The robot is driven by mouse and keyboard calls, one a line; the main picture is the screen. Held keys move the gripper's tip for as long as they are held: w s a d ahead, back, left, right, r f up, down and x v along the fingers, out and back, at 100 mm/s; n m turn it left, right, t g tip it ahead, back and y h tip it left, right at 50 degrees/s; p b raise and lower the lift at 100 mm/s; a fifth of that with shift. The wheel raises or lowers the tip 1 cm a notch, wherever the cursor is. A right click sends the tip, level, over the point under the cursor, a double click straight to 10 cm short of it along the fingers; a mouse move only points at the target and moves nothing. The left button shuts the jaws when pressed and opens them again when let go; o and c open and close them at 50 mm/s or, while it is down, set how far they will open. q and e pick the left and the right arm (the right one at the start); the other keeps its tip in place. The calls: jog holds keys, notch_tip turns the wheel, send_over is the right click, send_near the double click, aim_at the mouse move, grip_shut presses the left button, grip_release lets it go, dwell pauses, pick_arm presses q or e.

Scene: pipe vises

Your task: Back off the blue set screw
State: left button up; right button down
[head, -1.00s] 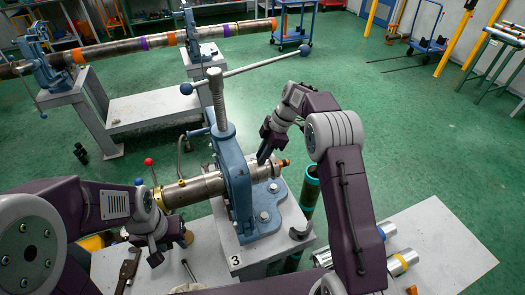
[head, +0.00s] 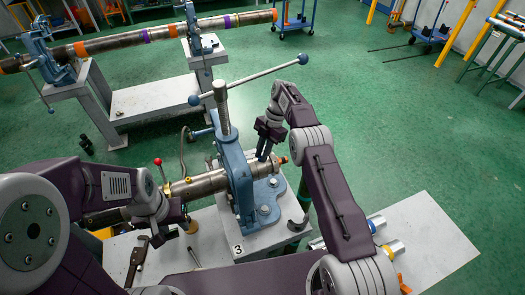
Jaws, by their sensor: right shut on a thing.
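A blue vise (head: 241,180) stands on the grey pedestal marked 3 and clamps a short metal pipe (head: 205,185). A long T-bar (head: 255,78) with blue ball ends crosses the top of its vertical screw (head: 221,105). I cannot single out a blue set screw. My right gripper (head: 263,158) points down just right of the vise, at the pipe's right end. It is shut on a small part there, mostly hidden by the fingers. My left gripper (head: 180,220) is low on the left, in front of the pipe, beside a tan cylinder (head: 191,228). Its fingers do not show clearly.
A red-knobbed lever (head: 158,163) rises near the pipe's left end. A wrench (head: 137,262) lies on the grey bench at the front left. A long pipe in other vises (head: 205,45) stands behind.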

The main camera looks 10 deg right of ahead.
jog(key=shift+s+f, duration=0.15)
jog(key=shift+f, duration=0.1)
jog(key=c, duration=1.3)
grip_release()
jog(key=shift+r, duration=0.1)
jog(key=shift+r, duration=0.25)
notch_tip(320, 180, up, 3)
jog(key=shift+f, duration=0.15)
jog(key=d+b, duration=0.1)
jog(key=b, duration=0.2)
jog(key=s+r+b, duration=0.1)
jog(key=b, duration=0.2)
jog(key=shift+s+d+r, duration=0.15)
jog(key=shift+d, duration=0.2)
jog(key=s+d+r+b, duration=0.1)
jog(key=s+d+r, duration=0.2)
jog(key=s+d+r+b, duration=0.2)
jog(key=s+d+r, duration=0.1)
jog(key=d, duration=0.1)
jog(key=shift+s+r, duration=0.15)
jog(key=shift+r, duration=0.1)
